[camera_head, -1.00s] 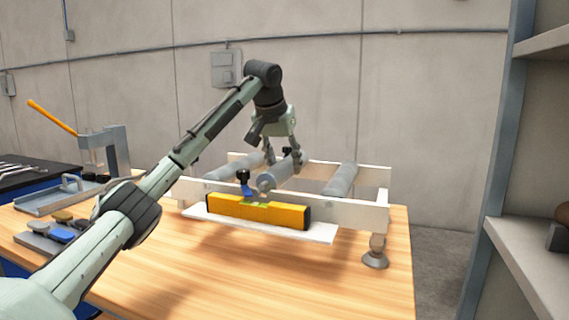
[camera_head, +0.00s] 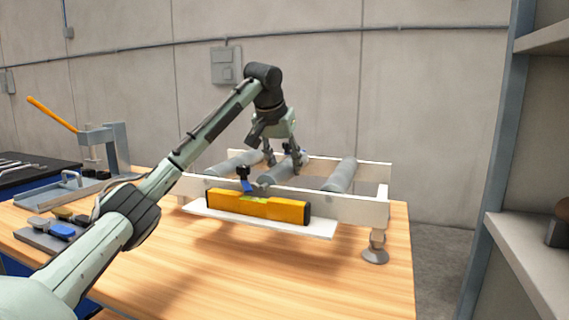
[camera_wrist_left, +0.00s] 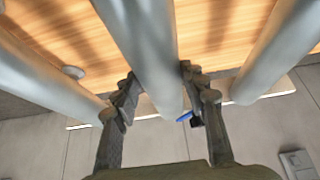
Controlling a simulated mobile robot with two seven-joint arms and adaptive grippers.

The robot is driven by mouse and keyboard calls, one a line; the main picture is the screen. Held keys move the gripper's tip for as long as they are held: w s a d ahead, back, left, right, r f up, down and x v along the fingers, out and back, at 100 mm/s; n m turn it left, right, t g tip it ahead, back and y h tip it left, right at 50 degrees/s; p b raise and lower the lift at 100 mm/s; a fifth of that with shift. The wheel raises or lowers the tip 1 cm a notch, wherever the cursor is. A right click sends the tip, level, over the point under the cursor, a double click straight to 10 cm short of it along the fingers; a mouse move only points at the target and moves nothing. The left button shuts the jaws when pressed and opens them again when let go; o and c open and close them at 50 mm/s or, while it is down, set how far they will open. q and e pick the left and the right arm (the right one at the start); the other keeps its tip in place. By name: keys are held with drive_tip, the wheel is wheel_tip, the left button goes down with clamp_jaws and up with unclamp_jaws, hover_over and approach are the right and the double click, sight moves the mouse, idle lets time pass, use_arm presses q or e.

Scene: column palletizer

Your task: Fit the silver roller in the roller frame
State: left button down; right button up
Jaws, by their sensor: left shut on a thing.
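The silver roller (camera_head: 279,173) is held by my left gripper (camera_head: 284,164) in the middle of the roller frame (camera_head: 350,208). It lies between the frame's two other rollers, low between the white rails. In the left wrist view the roller (camera_wrist_left: 145,45) runs between the fingers of my left gripper (camera_wrist_left: 155,95), which are closed around it. The gripper partly hides the roller in the head view, and I cannot tell whether its ends are seated in the rails. My right gripper is not in view.
The other rollers lie at the left (camera_head: 232,163) and right (camera_head: 341,175) of the frame. A yellow spirit level (camera_head: 258,206) stands on a white board (camera_head: 322,229) at the front. A lever press (camera_head: 105,150) stands at left. The wooden table (camera_head: 300,275) is clear in front.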

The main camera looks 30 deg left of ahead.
use_arm(q)
drive_tip(key=shift+f, duration=0.2)
idle(0.6)
drive_tip(key=c, duration=0.8)
unclamp_jaws()
drive_tip(key=shift+o, duration=0.2)
drive_tip(key=shift+f, duration=0.1)
drive_tip(key=v, duration=1.2)
